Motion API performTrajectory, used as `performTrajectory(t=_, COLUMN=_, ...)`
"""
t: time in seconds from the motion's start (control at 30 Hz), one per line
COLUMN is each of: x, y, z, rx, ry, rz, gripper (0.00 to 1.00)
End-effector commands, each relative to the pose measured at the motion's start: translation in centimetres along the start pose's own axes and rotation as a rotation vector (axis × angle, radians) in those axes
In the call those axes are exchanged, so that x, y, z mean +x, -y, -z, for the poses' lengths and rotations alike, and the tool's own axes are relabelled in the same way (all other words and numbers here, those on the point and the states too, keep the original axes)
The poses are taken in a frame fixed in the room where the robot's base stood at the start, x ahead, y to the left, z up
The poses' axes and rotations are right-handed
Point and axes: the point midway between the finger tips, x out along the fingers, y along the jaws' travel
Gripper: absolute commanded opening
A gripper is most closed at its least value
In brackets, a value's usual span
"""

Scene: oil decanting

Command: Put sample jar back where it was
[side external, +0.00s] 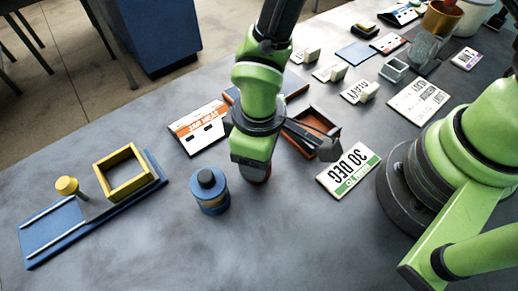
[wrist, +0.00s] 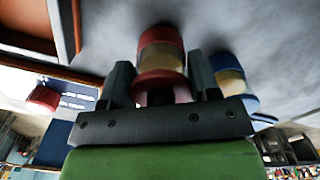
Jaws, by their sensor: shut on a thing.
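My gripper (wrist: 161,88) is shut on a jar (wrist: 161,50) with red ends and a pale yellow middle. The jar sits between the two dark fingers in the wrist view. In the side view my gripper (side external: 255,165) points down over the table, and only a small red part of the held jar shows beneath it. I cannot tell whether the jar touches the table. A similar jar with blue ends (side external: 210,190) stands upright to the left of my gripper; it also shows beside the right finger in the wrist view (wrist: 232,76).
A blue rail fixture (side external: 50,233) with a yellow square frame (side external: 124,172) lies at the left. An orange-striped card (side external: 198,128) lies behind the blue jar. A brown open tray (side external: 318,122) and a green-striped card (side external: 348,170) lie right of my gripper. The front table is clear.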

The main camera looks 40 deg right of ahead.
Motion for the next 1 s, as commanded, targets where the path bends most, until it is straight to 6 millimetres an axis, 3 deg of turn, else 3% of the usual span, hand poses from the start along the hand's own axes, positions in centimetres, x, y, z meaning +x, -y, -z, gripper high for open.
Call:
performTrajectory(t=0.17, x=0.2, y=0.0, z=0.0, rx=0.000, ry=0.000, rz=0.000, gripper=0.23)
performTrajectory(t=0.2, x=0.3, y=0.0, z=0.0, rx=0.000, ry=0.000, rz=0.000, gripper=0.61)
performTrajectory(t=0.3, x=0.2, y=0.0, z=0.0, rx=0.000, ry=0.000, rz=0.000, gripper=0.82)
performTrajectory(t=0.67, x=-0.3, y=0.0, z=0.1, rx=-0.001, ry=-0.003, rz=0.000, gripper=0.82)
performTrajectory(t=0.77, x=-1.7, y=0.0, z=0.2, rx=-0.003, ry=-0.006, rz=0.001, gripper=0.82)
performTrajectory(t=1.0, x=-6.9, y=0.0, z=0.1, rx=-0.001, ry=-0.009, rz=0.001, gripper=0.82)
